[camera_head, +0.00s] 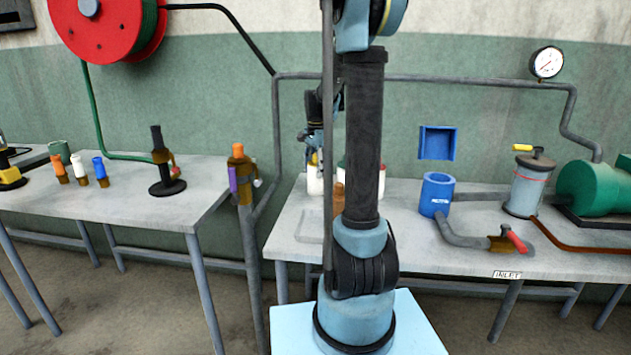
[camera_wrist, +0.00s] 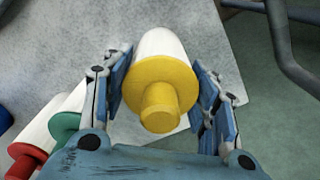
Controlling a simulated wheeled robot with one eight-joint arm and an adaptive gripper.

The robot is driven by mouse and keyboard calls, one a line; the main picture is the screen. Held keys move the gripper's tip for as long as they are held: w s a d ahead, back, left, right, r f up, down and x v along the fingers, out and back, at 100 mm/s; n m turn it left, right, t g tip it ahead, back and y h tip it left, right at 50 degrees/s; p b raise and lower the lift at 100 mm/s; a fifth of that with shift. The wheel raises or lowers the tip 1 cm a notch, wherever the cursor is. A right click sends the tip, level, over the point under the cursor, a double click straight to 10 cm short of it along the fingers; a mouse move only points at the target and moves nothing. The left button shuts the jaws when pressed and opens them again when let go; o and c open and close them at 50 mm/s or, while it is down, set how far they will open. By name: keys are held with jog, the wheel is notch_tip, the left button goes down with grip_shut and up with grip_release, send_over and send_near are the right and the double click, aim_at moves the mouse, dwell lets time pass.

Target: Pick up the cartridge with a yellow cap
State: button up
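The cartridge with a yellow cap (camera_wrist: 160,85) has a white body and stands between my gripper's fingers in the wrist view. In the head view its white body (camera_head: 314,185) shows on the right table, left of my arm column. My gripper (camera_wrist: 165,98) is open around it, with one blue finger pad on each side. The left pad is very close to the yellow rim; a small gap shows at the right pad. I cannot tell whether either pad touches. In the head view my gripper (camera_head: 315,148) is partly hidden by my own arm.
The right table (camera_head: 290,235) also holds a blue cup-shaped fitting (camera_head: 437,195) and a grey canister (camera_head: 528,190). A pipe (camera_wrist: 290,50) runs at the right.

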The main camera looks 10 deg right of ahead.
jog(key=shift+c, duration=1.3)
jog(key=shift+r, duration=0.1)
